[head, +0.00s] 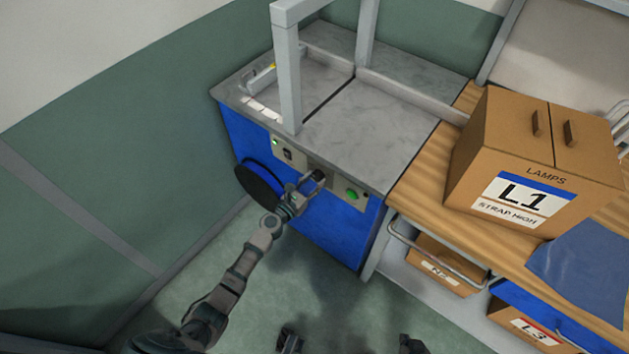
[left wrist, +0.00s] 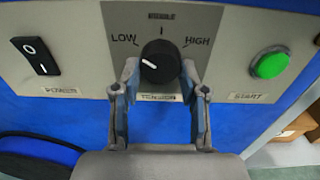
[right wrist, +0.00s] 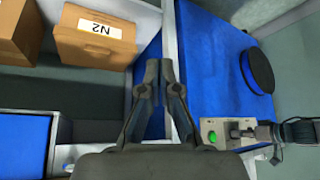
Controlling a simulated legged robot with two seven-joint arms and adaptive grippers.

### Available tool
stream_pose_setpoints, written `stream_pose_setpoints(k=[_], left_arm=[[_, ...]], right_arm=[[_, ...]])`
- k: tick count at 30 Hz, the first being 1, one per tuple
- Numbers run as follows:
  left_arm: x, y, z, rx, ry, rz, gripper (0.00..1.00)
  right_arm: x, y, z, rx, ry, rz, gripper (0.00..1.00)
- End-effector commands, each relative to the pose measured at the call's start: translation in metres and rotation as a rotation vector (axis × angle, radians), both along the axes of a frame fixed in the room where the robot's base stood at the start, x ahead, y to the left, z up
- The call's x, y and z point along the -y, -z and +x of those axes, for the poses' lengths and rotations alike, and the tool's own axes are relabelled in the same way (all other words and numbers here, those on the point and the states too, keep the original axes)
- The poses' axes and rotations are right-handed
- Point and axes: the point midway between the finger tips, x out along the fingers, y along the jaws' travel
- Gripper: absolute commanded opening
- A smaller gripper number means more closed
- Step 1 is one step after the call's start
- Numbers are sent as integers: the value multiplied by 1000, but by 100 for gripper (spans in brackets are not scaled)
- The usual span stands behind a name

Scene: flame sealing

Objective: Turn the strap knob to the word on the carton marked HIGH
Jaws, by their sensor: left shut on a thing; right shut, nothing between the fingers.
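The black strap tension knob (left wrist: 161,62) sits between LOW and HIGH on the grey panel in the left wrist view. Its white mark points left, toward the LOW side. My left gripper (left wrist: 166,80) is shut on the knob, one finger on each side; in the head view (head: 312,181) it reaches the front panel of the strapping machine. The carton (head: 530,155) on the wooden bench reads LAMPS, L1, STRAP HIGH. My right gripper (right wrist: 160,70) is shut and empty in the right wrist view, away from the panel.
A green START button (left wrist: 269,65) is right of the knob and a black POWER switch (left wrist: 35,55) is left. A black round disc (head: 260,185) is on the machine's blue front. Cartons N2 (right wrist: 95,40) and L3 (head: 520,327) sit under the bench. The machine's grey top (head: 375,130) is largely clear.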

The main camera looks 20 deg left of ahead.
Motion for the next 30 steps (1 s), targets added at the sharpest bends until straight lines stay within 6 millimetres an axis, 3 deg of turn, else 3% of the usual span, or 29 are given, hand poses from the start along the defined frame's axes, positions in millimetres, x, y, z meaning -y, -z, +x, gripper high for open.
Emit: stream_pose_setpoints(k=[17,30], left_arm=[[2,-8,2,34,1,55,9],[1,-8,2,154,3,383,9]], right_arm=[[0,0,2,14,-1,1,0],[-12,-11,33,184,-8,44,0]])
